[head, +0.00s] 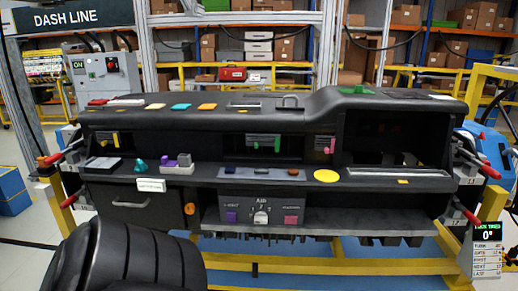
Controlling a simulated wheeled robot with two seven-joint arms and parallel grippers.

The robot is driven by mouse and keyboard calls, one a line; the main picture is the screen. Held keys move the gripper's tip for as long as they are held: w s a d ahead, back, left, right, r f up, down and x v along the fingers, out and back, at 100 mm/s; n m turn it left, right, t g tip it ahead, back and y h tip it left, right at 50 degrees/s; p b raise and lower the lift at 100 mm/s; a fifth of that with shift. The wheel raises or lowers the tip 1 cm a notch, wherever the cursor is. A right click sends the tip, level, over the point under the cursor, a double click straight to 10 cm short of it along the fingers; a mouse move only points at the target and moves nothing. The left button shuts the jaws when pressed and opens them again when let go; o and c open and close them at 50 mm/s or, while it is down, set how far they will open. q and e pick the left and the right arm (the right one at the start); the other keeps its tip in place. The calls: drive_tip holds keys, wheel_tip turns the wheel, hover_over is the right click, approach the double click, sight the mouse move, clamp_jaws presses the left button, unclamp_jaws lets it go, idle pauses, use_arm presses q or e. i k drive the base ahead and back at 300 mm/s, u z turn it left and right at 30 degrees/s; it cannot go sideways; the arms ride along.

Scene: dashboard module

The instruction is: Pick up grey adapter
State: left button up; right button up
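I cannot tell for sure which part is the grey adapter. A small light-grey block with a purple piece beside it (177,168) sits on the left part of the black dashboard's ledge, right of a teal cone (140,166). Another grey piece, a flat bar (243,105), lies on the dashboard top. Neither of my grippers is in view. A black ribbed part, likely my own arm, fills the lower left corner and hides the floor there.
The black dashboard (120,182) rests on a yellow frame (330,266) with red-tipped clamps at both ends. Several coloured tabs lie on its top. A yellow disc (326,176) is on the ledge. A control panel (262,207) is below centre. Shelves with boxes stand behind.

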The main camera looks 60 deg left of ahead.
sight(183, 160)
drive_tip(key=i, duration=1.3)
drive_tip(key=u, duration=3.15)
